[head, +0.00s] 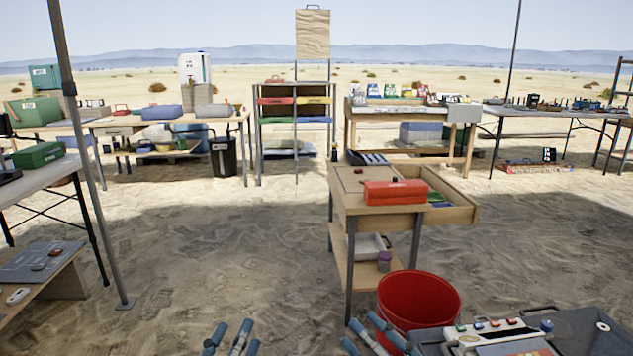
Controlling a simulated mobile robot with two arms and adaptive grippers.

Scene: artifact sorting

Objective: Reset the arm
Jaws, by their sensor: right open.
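My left gripper (230,340) shows at the bottom edge, left of the middle, with only its blue-tipped ends in view. The rest of it is cut off, and I cannot tell its opening. My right gripper (372,333) is at the bottom edge, just left of the red bucket (418,305), and is open. The rest of both arms is out of view.
A wooden cart (350,205) with a red case (395,192) stands behind the bucket. A grey panel with buttons (500,330) is at the lower right. Laden tables line the back. A low table (30,280) and a pole (85,160) stand left. Open sand (220,240) lies between.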

